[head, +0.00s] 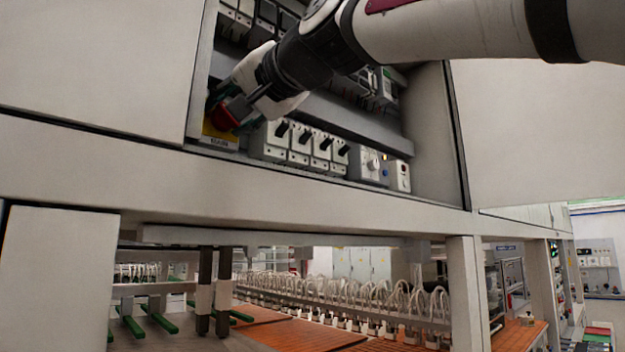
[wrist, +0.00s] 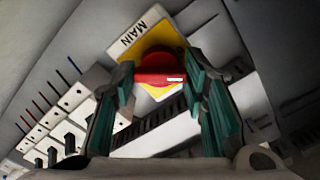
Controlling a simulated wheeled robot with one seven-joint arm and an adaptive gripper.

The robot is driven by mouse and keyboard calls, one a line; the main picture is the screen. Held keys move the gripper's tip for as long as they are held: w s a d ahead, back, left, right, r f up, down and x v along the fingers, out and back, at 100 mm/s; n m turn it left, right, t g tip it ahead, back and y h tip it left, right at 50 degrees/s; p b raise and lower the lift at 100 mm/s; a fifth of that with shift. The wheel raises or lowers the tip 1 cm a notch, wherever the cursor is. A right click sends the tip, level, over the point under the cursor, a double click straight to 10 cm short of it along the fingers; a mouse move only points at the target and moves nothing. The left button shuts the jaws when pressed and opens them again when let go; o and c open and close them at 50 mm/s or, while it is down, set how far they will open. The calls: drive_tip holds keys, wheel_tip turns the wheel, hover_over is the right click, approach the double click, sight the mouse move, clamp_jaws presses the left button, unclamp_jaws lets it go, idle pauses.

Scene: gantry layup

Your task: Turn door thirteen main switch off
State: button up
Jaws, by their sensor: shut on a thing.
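The main switch is a red rotary knob (head: 222,118) on a yellow plate (head: 214,137) at the lower left of the open cabinet bay. In the wrist view the red knob (wrist: 158,78) sits on its yellow plate, with a white label (wrist: 140,31) reading "MAIN". My gripper (head: 228,108) is at the knob, and its green-padded fingers (wrist: 162,85) stand on both sides of the knob's red handle bar. It is shut on the knob. The fingers and wrist hide part of the knob in the head view.
A row of white breakers (head: 303,146) with black levers stands just right of the knob. A white box with a dial (head: 371,164) and a small unit with a yellow light (head: 397,173) are further right. The cabinet's lower frame (head: 300,192) runs below.

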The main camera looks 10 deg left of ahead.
drive_tip(key=shift+f+n+b, duration=0.1)
drive_tip(key=shift+n+b, duration=1.35)
drive_tip(key=shift+n, duration=2.65)
drive_tip(key=o, duration=1.2)
drive_tip(key=shift+c, duration=0.2)
drive_tip(key=v, duration=1.2)
